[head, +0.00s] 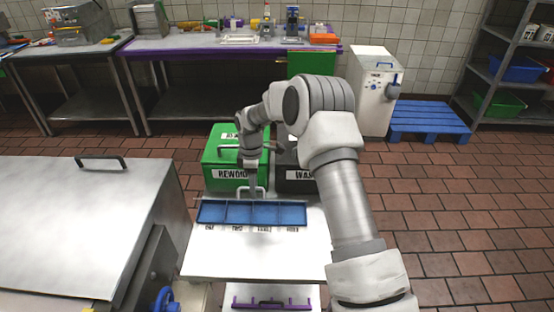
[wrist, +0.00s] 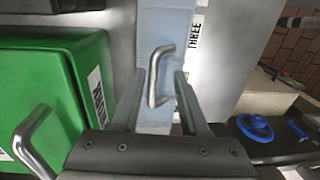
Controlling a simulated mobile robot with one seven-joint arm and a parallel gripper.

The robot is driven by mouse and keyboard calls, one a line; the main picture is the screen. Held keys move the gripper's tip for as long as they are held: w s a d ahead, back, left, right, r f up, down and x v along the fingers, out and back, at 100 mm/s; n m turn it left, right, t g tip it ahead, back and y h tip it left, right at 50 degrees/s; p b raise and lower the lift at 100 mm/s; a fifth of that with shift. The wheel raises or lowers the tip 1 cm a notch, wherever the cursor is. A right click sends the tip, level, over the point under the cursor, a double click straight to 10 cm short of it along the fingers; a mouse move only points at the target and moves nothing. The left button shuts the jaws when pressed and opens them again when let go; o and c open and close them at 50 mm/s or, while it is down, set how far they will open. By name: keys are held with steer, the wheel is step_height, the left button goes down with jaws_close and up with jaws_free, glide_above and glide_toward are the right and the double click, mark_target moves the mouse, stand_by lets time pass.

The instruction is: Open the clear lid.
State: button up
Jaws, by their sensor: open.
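The blue tray (head: 222,213) with several compartments sits on the pale table in the head view. The clear lid is hard to tell from the tray; a bluish see-through surface (wrist: 165,22) in the wrist view seems to be it. A bent metal handle (wrist: 158,72) stands at the tray's back edge and also shows in the head view (head: 264,191). My gripper (wrist: 156,85) is open, with one finger on each side of the handle in the wrist view; I cannot tell if they touch it. It also shows in the head view (head: 252,191).
A green REWORK bin (head: 222,160) and a dark bin (head: 296,180) stand right behind the tray. The green bin's metal handle (wrist: 36,140) is close to my gripper. A large steel lid (head: 75,215) is at the left. The pale table front (head: 255,255) is clear.

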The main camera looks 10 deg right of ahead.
steer(key=s+f, duration=0.1)
steer(key=s, duration=0.1)
steer(key=shift+s+a+f+b, duration=0.3)
steer(key=shift+s+f+b, duration=0.05)
steer(key=shift+b, duration=0.05)
steer(key=shift+s+a+f+t+b, duration=0.1)
steer(key=shift+s+f+t+b, duration=0.1)
steer(key=shift+s+t+b, duration=0.3)
steer(key=shift+s+a+f+t+h+b, duration=0.1)
steer(key=shift+s+f+t+h+b, duration=0.25)
steer(key=shift+f+t+b, duration=0.5)
steer(key=shift+s+r+t+b, duration=0.15)
steer(key=shift+t+b, duration=0.2)
steer(key=shift+b, duration=0.25)
steer(key=w+d+p+v, duration=0.1)
steer(key=p+v, duration=0.1)
steer(key=v, duration=1.6)
steer(key=s+d+r+m+t+b, duration=0.1)
steer(key=s+d+r+m, duration=0.4)
steer(key=s+r, duration=0.4)
steer(key=shift+s+r+m, duration=0.2)
steer(key=shift+s+m, duration=0.2)
steer(key=shift+m, duration=0.1)
steer(key=shift+d, duration=0.15)
